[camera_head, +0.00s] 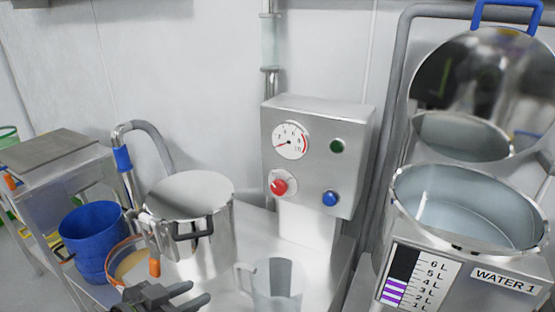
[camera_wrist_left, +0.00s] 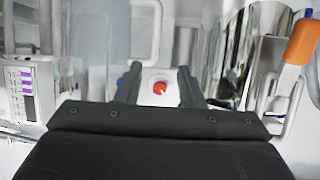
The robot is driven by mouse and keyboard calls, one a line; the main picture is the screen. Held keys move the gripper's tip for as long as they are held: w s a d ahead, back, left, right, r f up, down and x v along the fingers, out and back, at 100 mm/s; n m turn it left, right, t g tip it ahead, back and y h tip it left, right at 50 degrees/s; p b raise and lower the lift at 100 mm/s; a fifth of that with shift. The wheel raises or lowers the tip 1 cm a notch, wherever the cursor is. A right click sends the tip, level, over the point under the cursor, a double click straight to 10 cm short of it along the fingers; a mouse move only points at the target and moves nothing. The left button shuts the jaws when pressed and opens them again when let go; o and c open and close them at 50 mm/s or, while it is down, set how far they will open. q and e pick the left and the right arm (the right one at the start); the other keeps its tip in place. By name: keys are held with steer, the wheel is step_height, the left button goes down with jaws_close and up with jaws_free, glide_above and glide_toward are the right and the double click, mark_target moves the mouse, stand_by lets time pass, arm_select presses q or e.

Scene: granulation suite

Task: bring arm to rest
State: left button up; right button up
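My left gripper (camera_head: 198,294) is at the bottom edge of the head view, in front of the lidded steel pot and left of the clear jug. Its two dark fingers are apart with nothing between them. In the left wrist view the gripper (camera_wrist_left: 160,78) is also open, and the red knob (camera_wrist_left: 160,88) shows beyond the gap between its fingers. Most of the left arm is out of the picture. My right gripper is in neither view.
A lidded steel pot (camera_head: 222,235) and a clear jug (camera_head: 278,282) stand near the gripper. Behind is a control box (camera_head: 318,150) with a gauge and knobs. A blue bucket (camera_head: 90,235) is at left. An open water vessel (camera_head: 400,210) stands at right.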

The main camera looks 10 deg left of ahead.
arm_select(q)
steer(key=s+a+f+n+g+y, duration=0.3)
steer(key=s+a+f+g+y, duration=0.1)
steer(key=s+f, duration=0.6)
steer(key=s+a+f+n+g+y, duration=0.3)
steer(key=s+a+f+g+y, duration=0.15)
steer(key=s+f, duration=0.45)
step_height(320, 180, down, 24)
steer(key=a+p, duration=0.2)
steer(key=s+d+f+g+h, duration=0.1)
steer(key=s+f+g, duration=0.1)
steer(key=s+f, duration=1.1)
steer(key=shift+s+d+p, duration=0.25)
steer(key=shift+s+p, duration=0.15)
steer(key=shift+s, duration=0.6)
